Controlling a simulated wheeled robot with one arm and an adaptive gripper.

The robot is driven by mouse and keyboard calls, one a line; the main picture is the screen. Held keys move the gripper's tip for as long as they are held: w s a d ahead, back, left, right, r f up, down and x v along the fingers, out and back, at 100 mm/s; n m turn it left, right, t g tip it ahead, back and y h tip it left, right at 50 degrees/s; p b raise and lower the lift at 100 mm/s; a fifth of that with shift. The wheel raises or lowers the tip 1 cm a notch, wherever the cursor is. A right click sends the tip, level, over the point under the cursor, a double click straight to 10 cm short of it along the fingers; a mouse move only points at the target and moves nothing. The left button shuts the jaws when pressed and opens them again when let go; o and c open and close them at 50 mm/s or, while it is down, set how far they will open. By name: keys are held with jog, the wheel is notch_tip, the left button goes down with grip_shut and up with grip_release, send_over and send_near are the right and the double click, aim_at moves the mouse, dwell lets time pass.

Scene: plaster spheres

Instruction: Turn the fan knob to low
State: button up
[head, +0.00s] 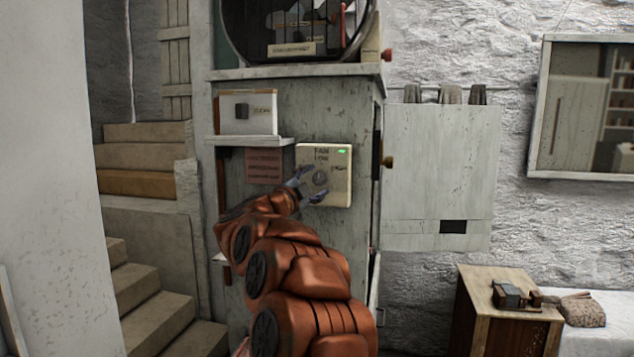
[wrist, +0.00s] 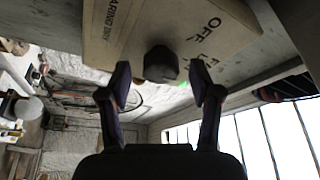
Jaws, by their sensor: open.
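The fan panel (head: 338,190) is a cream box on the front of the grey cabinet, with FAN, LOW and HIGH lettering and a small green light at its upper right. Its round grey knob (head: 320,177) sits in the middle, and I cannot tell which mark it points at. My gripper (head: 303,187) is open at the panel's left side, close to the knob. In the wrist view the dark knob (wrist: 161,64) shows between the tips of my open gripper (wrist: 160,76), with a gap on each side. OFF lettering shows on the panel (wrist: 118,35) there.
A white switch box (head: 262,104) stands on a small shelf (head: 245,141) above left of the panel. A reddish sign (head: 263,165) hangs just left of it. A brass knob (head: 388,162) juts from the cabinet's right side. A wooden stand (head: 500,325) is at lower right.

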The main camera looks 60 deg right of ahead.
jog(key=a+f, duration=0.2)
jog(key=a, duration=0.8)
jog(key=shift+a, duration=0.35)
